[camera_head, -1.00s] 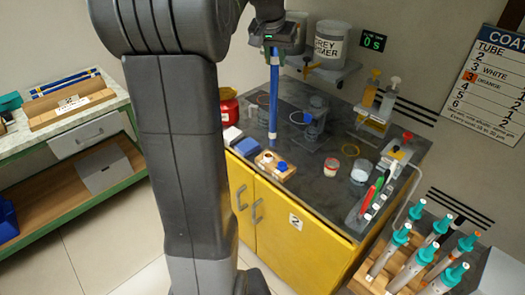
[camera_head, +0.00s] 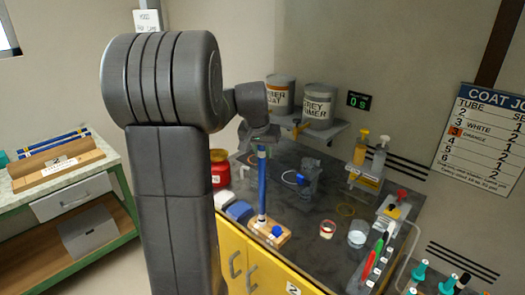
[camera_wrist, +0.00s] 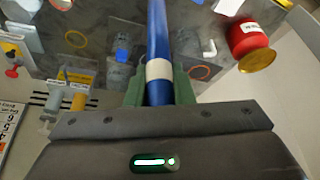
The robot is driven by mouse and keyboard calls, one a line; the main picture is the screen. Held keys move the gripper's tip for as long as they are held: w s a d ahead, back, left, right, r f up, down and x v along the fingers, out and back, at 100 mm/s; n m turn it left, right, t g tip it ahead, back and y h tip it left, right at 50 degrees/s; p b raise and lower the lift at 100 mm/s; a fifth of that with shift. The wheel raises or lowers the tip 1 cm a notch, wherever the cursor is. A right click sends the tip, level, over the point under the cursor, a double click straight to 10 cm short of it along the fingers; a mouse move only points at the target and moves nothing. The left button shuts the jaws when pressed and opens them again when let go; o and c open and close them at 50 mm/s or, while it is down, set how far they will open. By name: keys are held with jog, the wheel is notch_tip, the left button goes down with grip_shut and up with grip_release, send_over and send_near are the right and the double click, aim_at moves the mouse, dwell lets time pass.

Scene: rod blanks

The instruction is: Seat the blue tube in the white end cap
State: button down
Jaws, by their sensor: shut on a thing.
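My gripper (camera_head: 262,143) is shut on the upper part of the blue tube (camera_head: 262,185) and holds it about upright. In the wrist view the tube (camera_wrist: 157,30) stands between the green fingers of my gripper (camera_wrist: 159,88), with a pale band on it. The tube's lower end is at the wooden block (camera_head: 286,238) near the counter's front edge. A blue cap (camera_head: 277,231) sits on the block to the right of the tube. The white end cap is not clear behind or under the tube's lower end, so I cannot tell whether the tube is inside it.
Blue and white blocks (camera_head: 239,211) lie left of the wooden block. A red container (camera_head: 219,170) stands behind them. A clamp-like grey fixture (camera_head: 310,178) and small cups (camera_head: 327,229) are to the right. Paint cans (camera_head: 318,105) stand on a shelf behind.

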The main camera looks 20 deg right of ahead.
jog(key=shift+f, duration=0.1)
jog(key=c, duration=1.3)
grip_release()
jog(key=shift+o, duration=0.2)
jog(key=shift+s+a+r, duration=0.1)
jog(key=shift+r, duration=0.5)
jog(key=v, duration=1.1)
jog(key=shift+s+b, duration=0.15)
jog(key=shift+b, duration=0.25)
jog(key=shift+f, duration=0.1)
